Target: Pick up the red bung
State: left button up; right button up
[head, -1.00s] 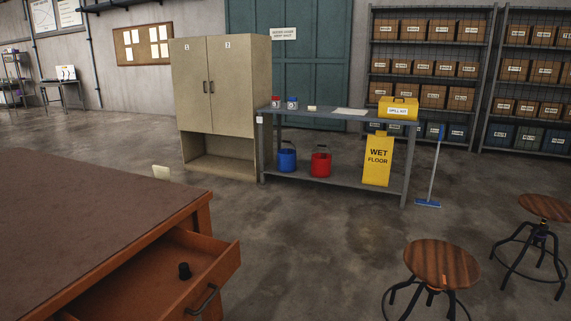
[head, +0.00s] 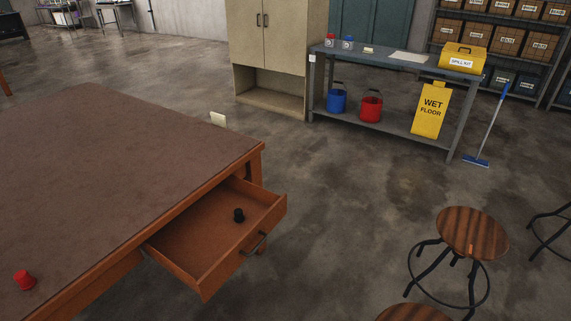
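A small red bung (head: 25,280) stands on the brown tabletop (head: 110,170), near the table's front edge at the lower left of the head view. Nothing touches it. A black bung-like piece (head: 239,215) sits in the open drawer (head: 190,238) at the table's right end. Neither of my grippers shows in the head view.
The open drawer juts out from the table. Wooden stools (head: 472,233) stand at the lower right. A grey bench (head: 400,70) holds a yellow spill kit (head: 463,58), with buckets and a wet-floor sign (head: 430,110) below. Floor between is clear.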

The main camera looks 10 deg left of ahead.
aim_at(26, 282)
jog(key=u, duration=2.15)
jog(key=i+l+u, duration=0.25)
jog(key=i+l, duration=0.2)
jog(key=l, duration=0.25)
jog(key=i+l+u, duration=0.15)
jog(key=l, duration=0.2)
jog(key=i, duration=0.05)
